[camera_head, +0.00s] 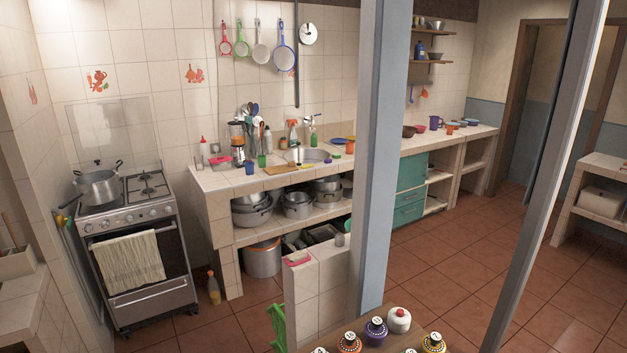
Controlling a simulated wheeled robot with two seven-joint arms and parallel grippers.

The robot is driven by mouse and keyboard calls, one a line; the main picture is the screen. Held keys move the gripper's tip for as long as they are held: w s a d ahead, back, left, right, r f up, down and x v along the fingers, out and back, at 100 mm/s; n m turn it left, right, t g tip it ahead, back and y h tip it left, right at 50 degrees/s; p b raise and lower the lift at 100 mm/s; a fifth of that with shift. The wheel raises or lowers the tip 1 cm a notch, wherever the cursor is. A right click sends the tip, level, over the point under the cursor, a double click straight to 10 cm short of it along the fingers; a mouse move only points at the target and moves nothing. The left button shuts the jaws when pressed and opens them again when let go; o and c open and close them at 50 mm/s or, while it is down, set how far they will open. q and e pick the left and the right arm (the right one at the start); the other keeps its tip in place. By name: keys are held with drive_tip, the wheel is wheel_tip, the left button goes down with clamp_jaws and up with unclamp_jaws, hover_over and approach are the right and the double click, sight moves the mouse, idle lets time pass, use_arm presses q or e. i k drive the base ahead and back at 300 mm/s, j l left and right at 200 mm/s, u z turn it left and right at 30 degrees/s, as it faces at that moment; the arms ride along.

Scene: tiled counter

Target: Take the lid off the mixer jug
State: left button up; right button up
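The mixer (238,157) stands upright on the tiled counter (206,180), near its left end against the back wall. Its jug (238,134) looks orange-brown and see-through, with a dark top that seems to be the lid (237,124). The lid appears to sit on the jug, but it is too small to see in detail. The mixer is far across the room from my head camera. Neither of my grippers shows in this view.
A blue cup (249,167), a cutting board (280,169) and utensils crowd the mixer. The stove (135,240) stands left of the counter. A low tiled wall (318,285), a blue-grey post (378,150) and a table with colourful jars (376,331) stand nearer. Floor tiles are open at right.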

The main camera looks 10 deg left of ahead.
sight(236, 132)
drive_tip(key=i+j, duration=0.15)
drive_tip(key=j, duration=0.2)
drive_tip(key=i+j, duration=0.15)
drive_tip(key=j, duration=0.25)
drive_tip(key=i+j, duration=0.15)
drive_tip(key=j, duration=0.2)
drive_tip(key=i+j, duration=0.15)
drive_tip(key=j, duration=0.25)
drive_tip(key=i+j, duration=0.15)
drive_tip(key=j, duration=0.2)
drive_tip(key=i+j, duration=0.15)
drive_tip(key=j, duration=0.25)
drive_tip(key=i+j, duration=0.35)
drive_tip(key=i, duration=0.15)
drive_tip(key=i+j, duration=0.35)
drive_tip(key=i, duration=0.15)
drive_tip(key=i+j, duration=0.35)
drive_tip(key=i, duration=0.2)
drive_tip(key=i+z, duration=0.1)
drive_tip(key=i, duration=1.85)
